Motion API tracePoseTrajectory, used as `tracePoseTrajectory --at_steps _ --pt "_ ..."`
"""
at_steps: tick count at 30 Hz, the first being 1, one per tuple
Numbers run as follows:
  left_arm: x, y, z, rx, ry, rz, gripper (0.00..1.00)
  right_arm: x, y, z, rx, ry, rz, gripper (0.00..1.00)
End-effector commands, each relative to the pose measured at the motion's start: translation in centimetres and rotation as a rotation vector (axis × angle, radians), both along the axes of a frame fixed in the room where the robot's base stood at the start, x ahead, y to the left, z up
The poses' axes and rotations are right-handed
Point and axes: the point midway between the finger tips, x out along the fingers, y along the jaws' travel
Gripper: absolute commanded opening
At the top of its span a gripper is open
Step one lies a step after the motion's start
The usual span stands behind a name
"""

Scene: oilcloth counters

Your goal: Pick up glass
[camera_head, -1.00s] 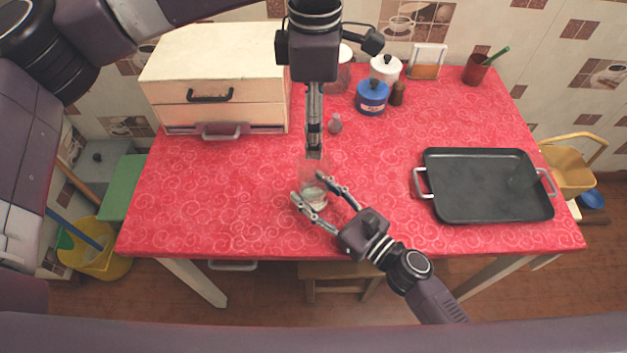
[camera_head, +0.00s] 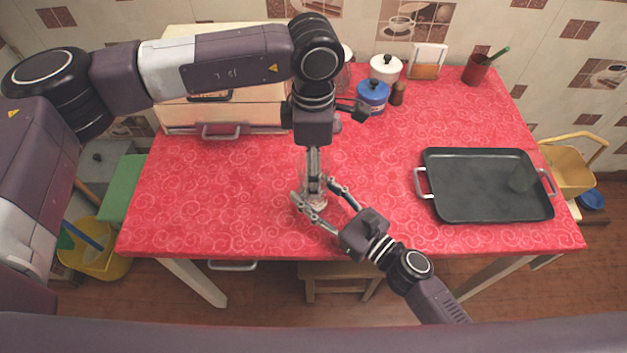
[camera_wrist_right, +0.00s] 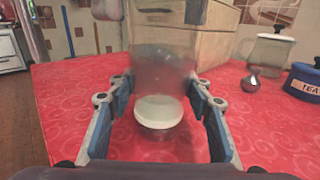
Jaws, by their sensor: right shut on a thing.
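A clear glass (camera_head: 317,202) stands on the red oilcloth near the table's front. It is see-through and partly hidden by my grippers. In the right wrist view the glass (camera_wrist_right: 160,72) is upright with a pale round base. My right gripper (camera_head: 316,191) is shut on the glass, with one finger on each side. My left gripper (camera_head: 313,185) points straight down over the glass from above.
A black tray (camera_head: 480,186) with silver handles lies at the right. A cream drawer box (camera_head: 225,112) stands back left, partly behind my left arm. A blue jar (camera_head: 371,97), white jar (camera_head: 385,68) and red cup (camera_head: 476,70) stand at the back. The table's front left is clear.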

Motion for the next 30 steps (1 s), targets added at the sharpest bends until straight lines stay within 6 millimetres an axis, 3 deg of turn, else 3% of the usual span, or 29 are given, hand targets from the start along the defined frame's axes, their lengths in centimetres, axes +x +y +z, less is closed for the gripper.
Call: tracePoseTrajectory --at_steps 6,24,30 --pt "0.03 -0.03 -0.11 -0.001 -0.001 0.000 0.70 0.01 -0.01 -0.01 0.000 0.000 0.000 0.16" --pt "0.06 -0.04 -0.05 -0.001 -0.002 -0.001 0.04 0.01 -0.01 0.00 0.000 0.000 0.000 0.16" --pt "0.09 -0.06 0.05 -0.001 -0.003 0.000 0.03 0.01 -0.01 0.00 0.000 0.000 0.000 0.16"
